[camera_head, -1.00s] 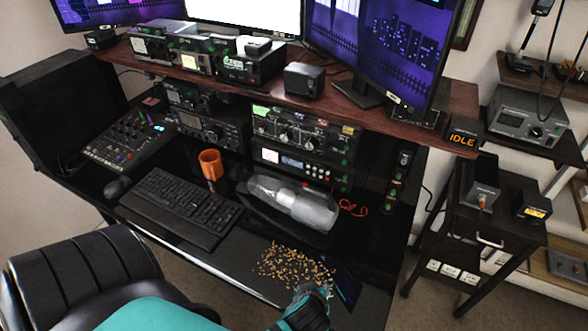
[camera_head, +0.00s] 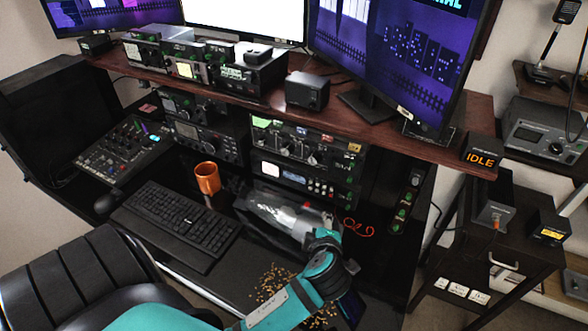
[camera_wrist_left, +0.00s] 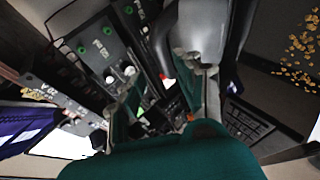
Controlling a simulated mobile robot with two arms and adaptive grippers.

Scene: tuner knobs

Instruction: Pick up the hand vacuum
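The hand vacuum (camera_head: 272,207), with a clear nose and a grey body, lies on the dark desk below the radio rack. Its right end is partly hidden behind my left gripper (camera_head: 325,240), which is right at that end in the head view. In the left wrist view, the grey vacuum body (camera_wrist_left: 203,32) is just ahead of the fingertips, with a red part beside it. The fingers of the left gripper (camera_wrist_left: 165,100) look spread apart, with nothing clearly held between them; I cannot tell whether one touches the vacuum. My right gripper is not in view.
An orange mug (camera_head: 207,178) and a keyboard (camera_head: 178,217) are left of the vacuum. Crumb-like pieces (camera_head: 272,283) are spread on the desk in front. The shelf (camera_head: 400,130) with monitors overhangs behind. A chair (camera_head: 75,275) stands at the lower left.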

